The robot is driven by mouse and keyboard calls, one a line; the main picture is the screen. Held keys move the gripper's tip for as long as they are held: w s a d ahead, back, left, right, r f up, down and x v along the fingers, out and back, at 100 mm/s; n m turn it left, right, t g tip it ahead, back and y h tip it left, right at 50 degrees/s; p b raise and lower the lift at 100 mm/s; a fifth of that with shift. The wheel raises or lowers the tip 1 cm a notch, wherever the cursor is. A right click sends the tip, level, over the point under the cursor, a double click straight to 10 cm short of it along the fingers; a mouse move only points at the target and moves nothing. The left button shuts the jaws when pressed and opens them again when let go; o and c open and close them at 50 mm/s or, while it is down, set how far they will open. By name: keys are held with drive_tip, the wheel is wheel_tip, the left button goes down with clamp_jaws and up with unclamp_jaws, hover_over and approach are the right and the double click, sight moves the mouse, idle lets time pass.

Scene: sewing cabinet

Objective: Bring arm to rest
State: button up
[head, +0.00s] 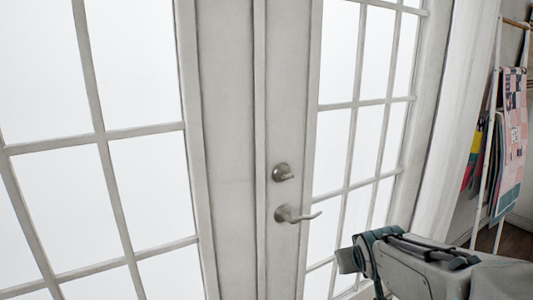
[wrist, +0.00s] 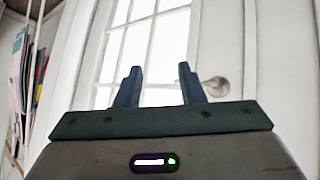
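My gripper (wrist: 158,84) shows in the wrist view with its two dark fingers apart and nothing between them. It points toward the white glazed double doors. In the head view my arm reaches in from the lower right, and its end is in front of the right door (head: 285,120). The fingers themselves are hard to make out there. The lever handle (head: 297,214) is on the right door, left of my arm and apart from it. In the wrist view the round metal door hardware (wrist: 216,86) is right of the fingers.
The left door (head: 225,120) fills the left of the head view. A deadbolt (head: 282,173) sits above the lever. A white curtain (head: 455,120) hangs at the right. Beyond it a white rack (head: 487,140) holds colourful fabrics (head: 512,130). The doors look shut.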

drive_tip(key=s+a+r+g+y+p, duration=0.1)
drive_tip(key=s+a+r+g+p, duration=0.1)
drive_tip(key=s, duration=0.6)
drive_tip(key=s+a+r+m+g+p, duration=0.1)
drive_tip(key=s+a+r+g+p, duration=0.1)
drive_tip(key=s, duration=0.6)
drive_tip(key=a+g+p, duration=0.1)
drive_tip(key=g+p, duration=0.1)
drive_tip(key=shift+s+a+y+p, duration=0.15)
drive_tip(key=shift+y+p, duration=0.2)
drive_tip(key=shift+y, duration=0.05)
drive_tip(key=shift+o, duration=0.2)
idle(0.3)
